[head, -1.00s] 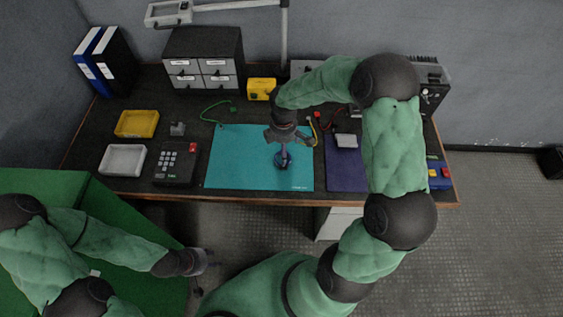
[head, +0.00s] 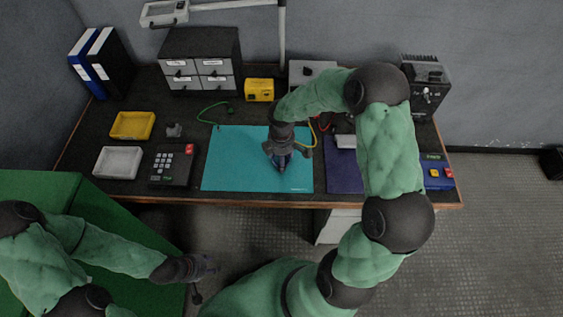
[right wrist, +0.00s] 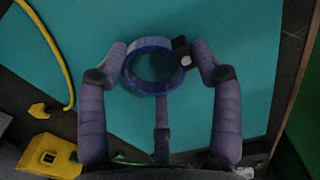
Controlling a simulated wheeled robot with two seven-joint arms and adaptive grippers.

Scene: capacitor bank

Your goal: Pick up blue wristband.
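The blue wristband (right wrist: 141,84) is a ring with a dark clasp and a pale round stud. It lies over the teal mat (right wrist: 240,20) in the right wrist view. My right gripper (right wrist: 160,55) has its two fingers apart, one on each side of the band. I cannot tell whether the fingertips touch it. In the head view my right gripper (head: 281,160) points down over the mat and mostly hides the band. My left gripper (head: 205,267) is low at the left, away from the desk; its finger state is unclear.
A yellow cord (right wrist: 62,60) and yellow box (right wrist: 48,157) are near the mat in the wrist view. A black keypad (head: 172,166), white tray (head: 118,162) and yellow tray (head: 132,125) stand left of the mat. A purple mat (head: 343,177) is at right.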

